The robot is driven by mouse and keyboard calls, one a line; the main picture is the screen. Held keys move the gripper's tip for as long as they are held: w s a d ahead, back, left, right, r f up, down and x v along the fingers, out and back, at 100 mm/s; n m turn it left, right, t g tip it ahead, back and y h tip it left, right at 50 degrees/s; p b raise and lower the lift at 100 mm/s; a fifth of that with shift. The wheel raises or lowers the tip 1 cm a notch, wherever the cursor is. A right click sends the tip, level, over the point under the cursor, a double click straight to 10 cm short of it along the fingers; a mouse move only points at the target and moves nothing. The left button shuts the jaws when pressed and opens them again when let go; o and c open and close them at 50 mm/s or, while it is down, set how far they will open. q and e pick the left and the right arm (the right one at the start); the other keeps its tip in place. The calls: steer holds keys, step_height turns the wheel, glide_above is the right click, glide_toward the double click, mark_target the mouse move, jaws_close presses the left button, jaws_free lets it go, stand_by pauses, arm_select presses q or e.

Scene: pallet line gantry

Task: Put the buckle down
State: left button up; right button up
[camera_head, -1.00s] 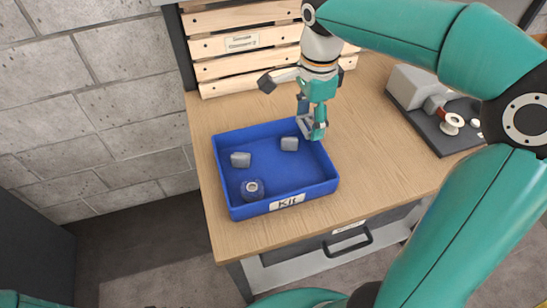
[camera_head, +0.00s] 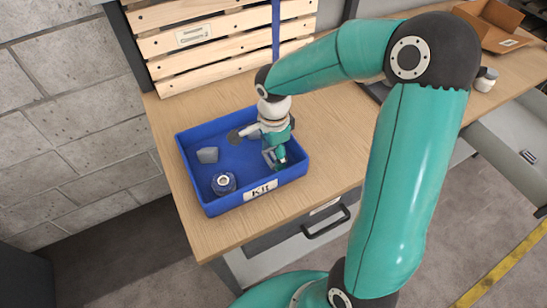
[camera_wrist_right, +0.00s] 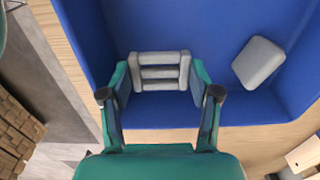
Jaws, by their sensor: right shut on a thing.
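The buckle (camera_wrist_right: 160,72) is a grey slotted piece with crossbars, between the two fingers of my right gripper (camera_wrist_right: 160,95) in the right wrist view. In the head view my right gripper (camera_head: 273,158) reaches down inside the blue kit tray (camera_head: 241,202), near its right side. It is shut on the buckle, which is mostly hidden by the fingers there. The tray floor shows close behind the buckle in the wrist view; I cannot tell whether they touch. My left gripper is not in view.
A grey block (camera_head: 207,155) and a round blue piece with a pale ring (camera_head: 224,183) lie in the tray. A grey block (camera_wrist_right: 258,62) lies right of the buckle in the wrist view. Wooden slats (camera_head: 200,55) stand behind. A brown box (camera_head: 495,28) is at the far right.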

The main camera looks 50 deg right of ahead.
mark_target(273, 155)
steer(key=shift+f, duration=1.35)
steer(key=o, duration=0.9)
step_height(273, 155, up, 12)
steer(key=shift+r+p, duration=0.1)
steer(key=shift+p, duration=0.2)
